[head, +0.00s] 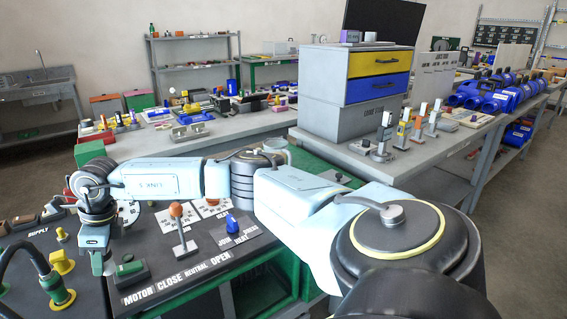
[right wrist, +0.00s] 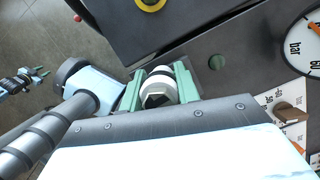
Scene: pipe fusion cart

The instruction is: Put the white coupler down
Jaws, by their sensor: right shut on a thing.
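The white coupler (right wrist: 158,88) shows in the right wrist view as a short white ring-shaped piece with a dark band and an opening facing the camera. My right gripper (right wrist: 160,86) is shut on it, with a green finger on each side. In the head view my right gripper (head: 103,262) points down at the left end of my arm, over the left part of the dark control panel; the coupler cannot be made out there. My left gripper (right wrist: 40,74) is small at the left of the right wrist view, over the floor; its opening is too small to judge.
The dark cart panel (head: 150,240) carries an orange-knobbed lever (head: 180,225), a blue knob (head: 233,224), a green switch box (head: 130,270) and a yellow-based hose fitting (head: 62,290). A gauge (right wrist: 303,45) sits at the right of the wrist view. A grey workbench (head: 270,122) stands behind.

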